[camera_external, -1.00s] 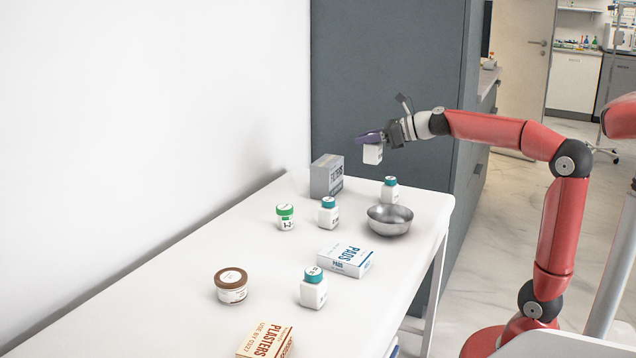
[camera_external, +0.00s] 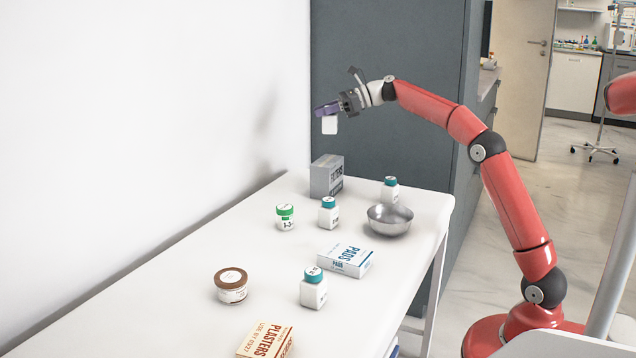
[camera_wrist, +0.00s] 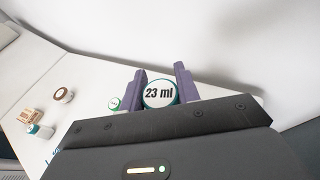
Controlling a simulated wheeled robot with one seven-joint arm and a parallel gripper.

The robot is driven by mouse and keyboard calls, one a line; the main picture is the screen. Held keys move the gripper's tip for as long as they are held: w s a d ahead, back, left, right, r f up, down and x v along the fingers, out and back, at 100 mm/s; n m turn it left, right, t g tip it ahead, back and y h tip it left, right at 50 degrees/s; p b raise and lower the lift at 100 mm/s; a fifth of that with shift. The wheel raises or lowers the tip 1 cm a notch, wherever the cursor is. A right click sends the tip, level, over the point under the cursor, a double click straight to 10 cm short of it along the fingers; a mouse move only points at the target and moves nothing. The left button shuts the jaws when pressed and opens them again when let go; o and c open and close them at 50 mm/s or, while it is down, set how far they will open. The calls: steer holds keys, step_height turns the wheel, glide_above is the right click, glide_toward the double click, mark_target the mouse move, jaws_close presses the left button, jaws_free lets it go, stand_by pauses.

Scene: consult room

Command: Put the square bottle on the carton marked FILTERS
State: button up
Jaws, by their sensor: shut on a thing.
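My gripper (camera_external: 326,109) is shut on a white square bottle (camera_external: 330,125), held upright in the air above the far end of the table. In the wrist view the bottle's lid (camera_wrist: 159,93) reads "23 ml" and has a teal rim, between my purple fingers. The grey carton marked FILTERS (camera_external: 326,176) stands on the table at the back left, below the held bottle with a clear gap between them. The carton cannot be made out in the wrist view.
On the white table (camera_external: 215,313) near the carton are a green-lidded jar (camera_external: 285,217), a teal-capped bottle (camera_external: 329,213), another (camera_external: 390,190) and a metal bowl (camera_external: 390,219). Nearer stand a PADS box (camera_external: 345,260), a third teal-capped bottle (camera_external: 313,288), a brown-lidded jar (camera_external: 231,286) and a PLASTERS box (camera_external: 266,340).

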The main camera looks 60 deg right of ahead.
steer(key=w+d, duration=0.1)
steer(key=b, duration=0.1)
glide_above(323, 160)
steer(key=shift+n+y, duration=0.4)
steer(key=shift+w+a+f, duration=0.1)
steer(key=shift+a+f, duration=0.05)
steer(key=shift+f, duration=2.1)
steer(key=shift+a+f, duration=0.15)
steer(key=shift+f, duration=2.1)
steer(key=shift+f, duration=0.1)
steer(key=o, duration=1)
steer(key=shift+d, duration=0.15)
steer(key=v, duration=0.8)
steer(key=b+v, duration=0.1)
steer(key=v, duration=0.3)
steer(key=shift+r, duration=0.3)
